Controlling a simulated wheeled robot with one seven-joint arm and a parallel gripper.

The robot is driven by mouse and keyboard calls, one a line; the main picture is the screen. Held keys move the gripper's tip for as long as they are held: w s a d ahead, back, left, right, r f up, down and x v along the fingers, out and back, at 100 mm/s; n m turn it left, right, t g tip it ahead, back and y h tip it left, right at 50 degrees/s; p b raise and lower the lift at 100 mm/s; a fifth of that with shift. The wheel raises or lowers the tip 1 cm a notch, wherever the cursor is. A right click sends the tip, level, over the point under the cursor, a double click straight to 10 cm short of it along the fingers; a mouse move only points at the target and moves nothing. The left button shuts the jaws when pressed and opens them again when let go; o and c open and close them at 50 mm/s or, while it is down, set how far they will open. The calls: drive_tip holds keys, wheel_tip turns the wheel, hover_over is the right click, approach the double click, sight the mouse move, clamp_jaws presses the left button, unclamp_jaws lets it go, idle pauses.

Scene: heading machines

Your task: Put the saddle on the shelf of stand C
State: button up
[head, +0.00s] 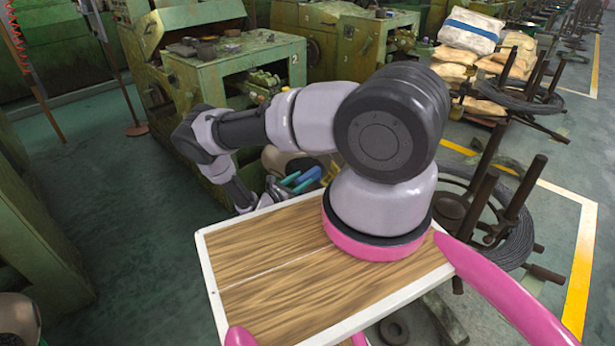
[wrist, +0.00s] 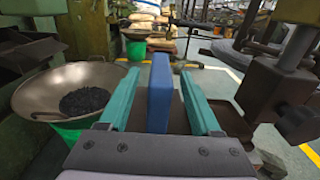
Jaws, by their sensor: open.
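A plain blue upright block (wrist: 160,92) stands between the fingers of my gripper (wrist: 159,71) in the wrist view; it may be the saddle, but I cannot tell for sure. The two teal fingers are open, with a gap on each side of the block. A dark flat surface shows around the block's lower part; what bears it is partly hidden. In the head view my gripper (head: 292,182) is beyond the far edge of my wooden top, beside the machine marked 2, with blue showing at it. No letter C or stand label is readable.
A wide metal bowl (wrist: 72,88) of dark pieces is left of my gripper. A dark metal post with a clamp (wrist: 275,90) stands close on the right. In the head view a green machine (head: 235,75) is behind the arm, and a wire coil stand (head: 515,225) is at right.

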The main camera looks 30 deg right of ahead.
drive_tip(key=v, duration=0.8)
drive_tip(key=a+r+m+g+y, duration=0.2)
drive_tip(key=r+m+g+y, duration=0.5)
drive_tip(key=r, duration=1.3)
drive_tip(key=a+r+m+g+y, duration=0.1)
drive_tip(key=r+m+y, duration=0.3)
drive_tip(key=r+m, duration=1.1)
drive_tip(key=s+a+r+m+t+y, duration=0.1)
drive_tip(key=s+r+t+y, duration=0.3)
drive_tip(key=s+r, duration=0.7)
drive_tip(key=s+a+r+m+t+y, duration=0.1)
drive_tip(key=s+r+m+t+y, duration=0.2)
drive_tip(key=s+r, duration=0.9)
wheel_tip(320, 180, up, 7)
drive_tip(key=shift+a+r+t+y, duration=0.3)
drive_tip(key=shift+t+y, duration=0.2)
drive_tip(key=shift+t, duration=0.5)
